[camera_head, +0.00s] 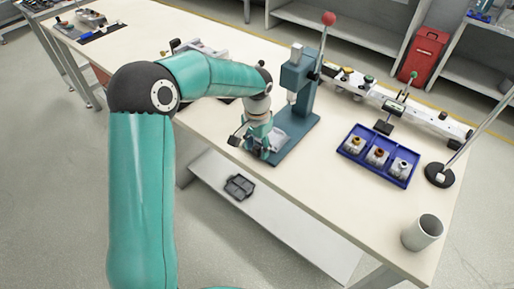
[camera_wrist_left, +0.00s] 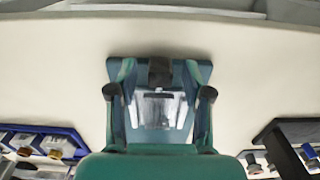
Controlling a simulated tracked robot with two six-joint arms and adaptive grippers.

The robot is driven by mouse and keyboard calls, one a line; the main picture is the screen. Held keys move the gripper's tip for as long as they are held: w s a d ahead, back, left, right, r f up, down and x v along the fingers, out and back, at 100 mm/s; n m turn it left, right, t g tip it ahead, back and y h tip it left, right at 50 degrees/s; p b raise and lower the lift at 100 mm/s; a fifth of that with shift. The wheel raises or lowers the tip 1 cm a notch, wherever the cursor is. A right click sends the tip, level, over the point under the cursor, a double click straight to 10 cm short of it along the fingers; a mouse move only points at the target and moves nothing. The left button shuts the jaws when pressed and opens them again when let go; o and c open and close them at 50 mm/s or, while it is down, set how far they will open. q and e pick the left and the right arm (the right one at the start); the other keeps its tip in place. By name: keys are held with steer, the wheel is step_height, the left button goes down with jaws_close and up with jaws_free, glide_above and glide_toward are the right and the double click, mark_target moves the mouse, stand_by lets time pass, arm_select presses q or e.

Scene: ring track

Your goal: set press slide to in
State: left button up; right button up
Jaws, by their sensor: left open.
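The teal press (camera_head: 300,75) stands on the workbench, with a lever topped by a red ball (camera_head: 329,18). Its flat base (camera_head: 300,125) reaches toward the front edge of the bench. A silvery slide (camera_head: 277,139) lies on the base, partly hidden by my gripper; it also shows in the left wrist view (camera_wrist_left: 158,110), with a black block (camera_wrist_left: 159,71) at its end. My left gripper (camera_head: 257,147) is low over the front end of the base. In the left wrist view its fingers (camera_wrist_left: 159,92) are apart, on either side of the slide. Contact cannot be told. My right gripper is out of view.
A blue tray (camera_head: 361,169) with several small parts sits to the right of the press. A grey cup (camera_head: 422,233) and a black round stand (camera_head: 439,175) are near the right end. A long rail (camera_head: 425,113) runs along the back. Bare bench lies in front of the tray.

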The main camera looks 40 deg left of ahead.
arm_select(q)
steer(key=shift+f, duration=0.35)
jaws_close()
